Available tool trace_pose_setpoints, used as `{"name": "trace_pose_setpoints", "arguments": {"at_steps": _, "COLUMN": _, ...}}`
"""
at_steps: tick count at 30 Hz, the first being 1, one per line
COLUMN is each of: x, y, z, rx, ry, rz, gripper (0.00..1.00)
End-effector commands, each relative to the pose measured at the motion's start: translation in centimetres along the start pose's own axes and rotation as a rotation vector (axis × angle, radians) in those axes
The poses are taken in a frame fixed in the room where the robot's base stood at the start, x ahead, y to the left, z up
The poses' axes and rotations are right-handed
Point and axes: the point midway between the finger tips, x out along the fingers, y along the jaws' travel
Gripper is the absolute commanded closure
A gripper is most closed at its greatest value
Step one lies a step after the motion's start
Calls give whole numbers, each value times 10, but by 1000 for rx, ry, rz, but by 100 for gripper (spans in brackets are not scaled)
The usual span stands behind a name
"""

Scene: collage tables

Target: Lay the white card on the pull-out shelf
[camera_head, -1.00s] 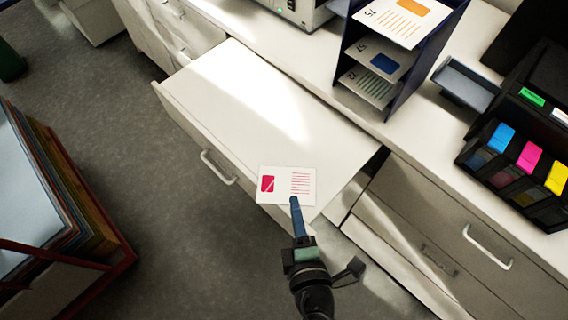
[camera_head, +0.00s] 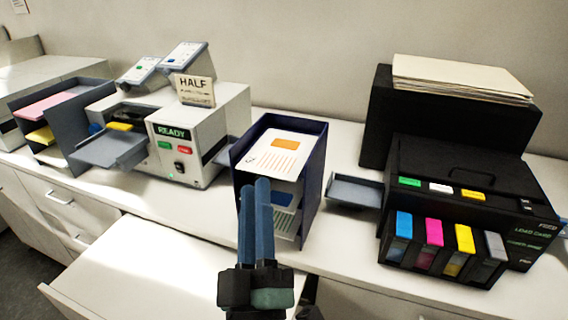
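My gripper (camera_head: 255,184) is raised in front of the navy sorter, its two blue fingers pointing up. A narrow gap shows between the fingers and nothing shows between them. The pull-out shelf (camera_head: 150,275) is at the lower left, extended, with a pale, partly sunlit top; its near part is cut off by the frame. The white card with the red patch is not in view now. A different white card (camera_head: 285,150) with an orange patch lies on top of the navy sorter.
The navy sorter (camera_head: 312,175) stands on the counter behind my gripper. A READY machine (camera_head: 200,135) is to its left. A black printer (camera_head: 470,185) with coloured cartridges is to its right. A small grey tray (camera_head: 355,190) sits between sorter and printer.

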Motion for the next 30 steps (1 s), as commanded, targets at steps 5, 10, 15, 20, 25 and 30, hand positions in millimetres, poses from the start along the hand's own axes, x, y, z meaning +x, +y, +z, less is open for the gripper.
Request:
{"name": "trace_pose_setpoints", "arguments": {"at_steps": 5, "x": 40, "y": 101, "z": -34, "rx": 341, "ry": 29, "rz": 246, "gripper": 79}}
{"name": "trace_pose_setpoints", "arguments": {"at_steps": 10, "x": 52, "y": 168, "z": -82, "rx": 600, "ry": 139, "rz": 295, "gripper": 79}}
{"name": "trace_pose_setpoints", "arguments": {"at_steps": 15, "x": 48, "y": 200, "z": -130, "rx": 724, "ry": 258, "rz": 238, "gripper": 79}}
{"name": "trace_pose_setpoints", "arguments": {"at_steps": 20, "x": 44, "y": 208, "z": -152, "rx": 757, "ry": 309, "rz": 193, "gripper": 79}}
{"name": "trace_pose_setpoints", "arguments": {"at_steps": 25, "x": 44, "y": 208, "z": -154, "rx": 760, "ry": 314, "rz": 187, "gripper": 79}}
{"name": "trace_pose_setpoints", "arguments": {"at_steps": 30, "x": 44, "y": 208, "z": -154, "rx": 760, "ry": 314, "rz": 187, "gripper": 79}}
